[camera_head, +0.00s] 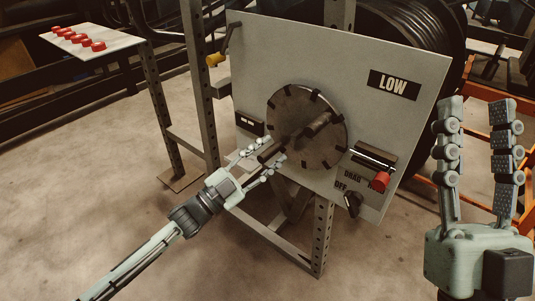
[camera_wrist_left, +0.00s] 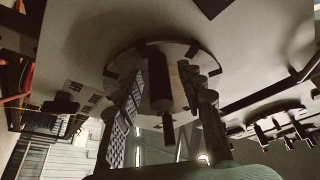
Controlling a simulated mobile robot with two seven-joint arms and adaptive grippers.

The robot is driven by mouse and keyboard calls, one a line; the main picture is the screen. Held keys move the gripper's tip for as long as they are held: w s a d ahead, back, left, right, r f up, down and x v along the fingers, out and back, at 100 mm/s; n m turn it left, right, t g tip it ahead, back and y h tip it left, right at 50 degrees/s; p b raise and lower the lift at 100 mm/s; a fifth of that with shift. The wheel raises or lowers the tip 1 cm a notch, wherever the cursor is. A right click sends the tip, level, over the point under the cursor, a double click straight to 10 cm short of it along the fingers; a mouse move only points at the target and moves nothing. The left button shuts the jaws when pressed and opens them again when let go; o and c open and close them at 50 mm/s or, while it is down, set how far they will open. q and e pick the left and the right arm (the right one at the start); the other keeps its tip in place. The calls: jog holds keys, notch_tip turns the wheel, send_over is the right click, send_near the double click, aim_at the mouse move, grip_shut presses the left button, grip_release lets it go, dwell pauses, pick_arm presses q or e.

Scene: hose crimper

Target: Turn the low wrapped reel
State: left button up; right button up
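A grey upright panel (camera_head: 240,70) bears a "LOW" label (camera_head: 393,84). A round dark disc with notches around its rim (camera_head: 290,100) is mounted on the panel, and a dark cylindrical handle (camera_head: 318,124) sticks out from it. A large black wrapped reel (camera_head: 430,32) stands behind the panel. My left gripper (camera_head: 272,150) is at the disc's lower left, fingers spread toward it. In the left wrist view the fingers stand on either side of a dark cylinder (camera_wrist_left: 158,75) in front of the disc; contact cannot be told. My right gripper (camera_head: 476,102) is open and empty at the right.
A red-ended lever (camera_head: 381,182) sits near a "DRAG" label, above a dark OFF switch (camera_head: 353,204). A yellow-handled crank (camera_head: 216,59) is at the panel's upper left. Metal posts (camera_head: 205,100) stand left. A white board (camera_head: 90,45) holds several red knobs. An orange frame is behind my right gripper.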

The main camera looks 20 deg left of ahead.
pick_arm(q)
grip_shut()
jog(key=shift+d, duration=0.1)
